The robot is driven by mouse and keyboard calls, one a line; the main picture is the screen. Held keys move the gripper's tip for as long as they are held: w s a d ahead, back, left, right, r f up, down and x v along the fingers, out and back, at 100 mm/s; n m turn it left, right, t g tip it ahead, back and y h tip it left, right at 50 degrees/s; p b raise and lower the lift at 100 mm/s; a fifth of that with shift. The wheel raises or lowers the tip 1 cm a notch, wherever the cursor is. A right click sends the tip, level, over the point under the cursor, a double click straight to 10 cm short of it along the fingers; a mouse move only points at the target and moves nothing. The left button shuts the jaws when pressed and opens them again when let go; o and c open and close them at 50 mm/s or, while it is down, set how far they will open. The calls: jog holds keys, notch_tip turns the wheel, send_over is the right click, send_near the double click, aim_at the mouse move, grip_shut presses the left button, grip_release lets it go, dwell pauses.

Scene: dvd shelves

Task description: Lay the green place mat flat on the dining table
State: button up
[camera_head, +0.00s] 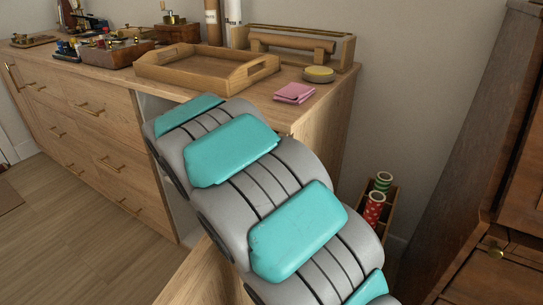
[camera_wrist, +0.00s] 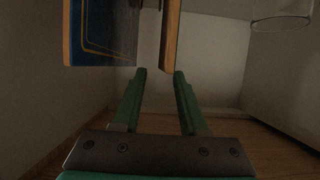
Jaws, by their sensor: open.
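My gripper (camera_wrist: 160,73) shows in the wrist view, with its two green fingers apart and nothing between them. It is in a dim, pale-walled space with a wooden floor. A dark blue panel (camera_wrist: 105,32) with a gold line and wooden edge is ahead at upper left. A second wood-edged board (camera_wrist: 171,35) stands just ahead of the fingertips; I cannot tell whether they touch it. In the head view my arm hides my gripper. I see neither the green place mat nor the dining table in either view.
A wooden sideboard (camera_head: 92,108) carries a wooden tray (camera_head: 207,70), a folded pink cloth (camera_head: 294,93) and a round yellow-topped item (camera_head: 318,74). A crate with red and green rolls (camera_head: 374,209) stands at right, beside a dark cabinet (camera_head: 465,160). Floor (camera_head: 85,235) at left is clear.

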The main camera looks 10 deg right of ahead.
jog(key=shift+x, duration=3.1)
jog(key=shift+w+a, duration=0.1)
jog(key=shift+c, duration=0.2)
grip_shut()
